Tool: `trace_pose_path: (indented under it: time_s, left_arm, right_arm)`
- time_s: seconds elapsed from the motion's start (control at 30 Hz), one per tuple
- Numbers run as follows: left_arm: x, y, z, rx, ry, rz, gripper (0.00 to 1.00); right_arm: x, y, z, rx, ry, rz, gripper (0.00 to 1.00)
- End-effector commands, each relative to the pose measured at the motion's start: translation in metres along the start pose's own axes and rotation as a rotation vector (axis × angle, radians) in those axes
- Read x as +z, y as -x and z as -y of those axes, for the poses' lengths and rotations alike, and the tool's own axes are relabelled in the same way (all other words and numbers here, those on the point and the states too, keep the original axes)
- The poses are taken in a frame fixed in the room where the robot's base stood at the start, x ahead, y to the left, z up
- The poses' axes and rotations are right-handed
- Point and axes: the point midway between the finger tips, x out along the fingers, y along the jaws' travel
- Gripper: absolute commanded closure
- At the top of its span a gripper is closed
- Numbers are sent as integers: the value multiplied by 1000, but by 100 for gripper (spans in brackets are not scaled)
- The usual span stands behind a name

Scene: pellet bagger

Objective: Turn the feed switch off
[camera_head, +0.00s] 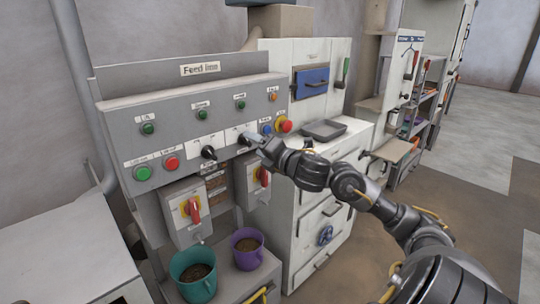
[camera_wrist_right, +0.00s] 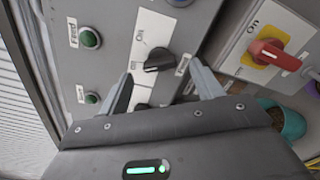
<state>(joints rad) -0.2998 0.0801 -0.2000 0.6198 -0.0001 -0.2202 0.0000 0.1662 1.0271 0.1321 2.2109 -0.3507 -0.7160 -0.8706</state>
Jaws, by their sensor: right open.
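The feed switch (camera_head: 245,139) is a black rotary knob on a white plate on the grey "Feed line" panel. In the right wrist view the knob (camera_wrist_right: 160,60) lies ahead, between my fingertips, with an "On" mark on its plate and a "Feed" label beside it. My right gripper (camera_head: 260,143) is at this knob in the head view. It also shows in the right wrist view (camera_wrist_right: 162,82), open, one finger on each side of the knob. I cannot tell whether a finger touches it. My left gripper is out of view.
Another black knob (camera_head: 208,152) sits to the left. A red emergency button (camera_head: 287,126) is close on the right. Red-handled isolators (camera_head: 192,208) hang below, above a teal bucket (camera_head: 194,276) and a purple bucket (camera_head: 247,250). A green lamp (camera_wrist_right: 90,38) is labelled "Feed".

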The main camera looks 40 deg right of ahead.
Motion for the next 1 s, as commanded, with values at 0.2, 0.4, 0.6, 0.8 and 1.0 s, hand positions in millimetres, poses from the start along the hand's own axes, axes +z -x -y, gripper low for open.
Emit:
trace_pose_path:
  time_s: [0.2, 0.4, 0.6, 0.8, 1.0]
  left_arm:
    - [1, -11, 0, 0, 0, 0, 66]
    - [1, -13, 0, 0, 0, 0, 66]
    - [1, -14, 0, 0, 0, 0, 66]
    - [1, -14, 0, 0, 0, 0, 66]
    - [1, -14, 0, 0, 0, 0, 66]
  right_arm:
    - [-2, 38, 3, -4, 3, -2, 35]
    - [-1, 61, 2, -2, -1, -2, 35]
    - [-1, 73, 1, -3, -1, -1, 35]
    - [0, 75, 1, -2, 0, 0, 35]
    - [0, 75, 1, -2, 0, 0, 35]
